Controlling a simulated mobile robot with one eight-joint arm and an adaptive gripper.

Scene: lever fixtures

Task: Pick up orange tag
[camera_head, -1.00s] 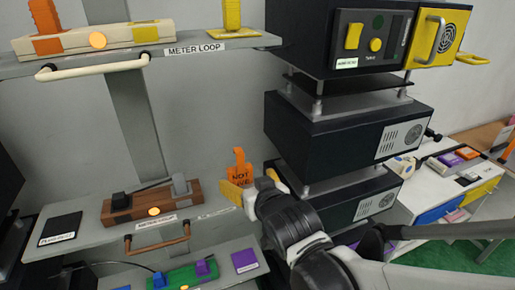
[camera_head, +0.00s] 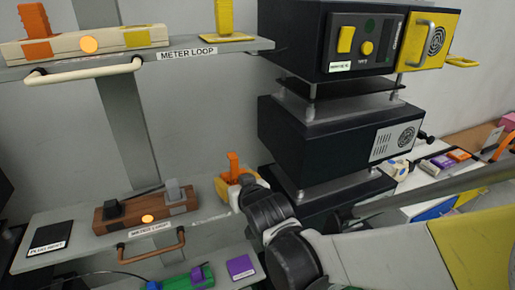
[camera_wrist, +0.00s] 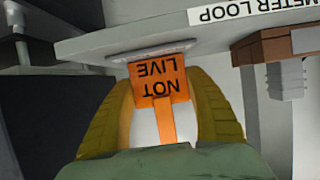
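The orange tag (camera_head: 232,164) stands at the right end of the lower shelf in the head view, its lower part hidden by my gripper. In the wrist view the tag (camera_wrist: 158,82) shows a square plate reading "NOT LIVE", upside down, and a narrow orange stem. My gripper (camera_wrist: 162,84) has yellow fingers on either side of the tag, with gaps beside the stem. The fingers look open; whether the tips touch the plate's edges is unclear. In the head view my gripper (camera_head: 238,184) is at the tag, partly hidden by my wrist.
The lower shelf (camera_head: 75,225) carries a brown lever fixture (camera_head: 150,207) and a black plate (camera_head: 50,233). A copper-coloured handle (camera_head: 152,247) sticks out in front. The upper shelf (camera_head: 110,64) is above. Stacked black boxes (camera_head: 325,140) stand close to the right of my gripper.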

